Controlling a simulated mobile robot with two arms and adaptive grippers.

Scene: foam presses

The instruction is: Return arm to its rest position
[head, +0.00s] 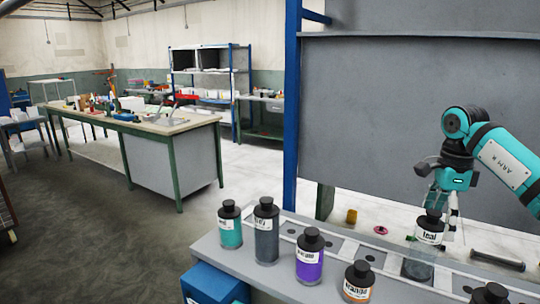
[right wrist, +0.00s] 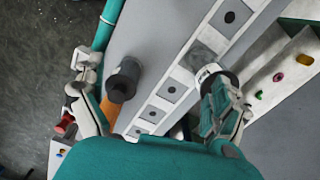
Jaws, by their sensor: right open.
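In the right wrist view the fingers of the right gripper (right wrist: 150,90) are spread wide. The labelled bottle (right wrist: 206,74) stands beside the right finger, and a dark-capped bottle with an orange body (right wrist: 114,108) is nearer the left finger. My left gripper is not in view.
A teal bottle (head: 230,232), a dark grey bottle (head: 266,240), a purple bottle (head: 309,265) and an orange bottle (head: 357,289) stand along the bench. A grey panel (head: 415,115) rises behind it. A dark cylindrical bar (head: 497,260) lies right of the gripper. A blue box (head: 212,285) is at front left.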

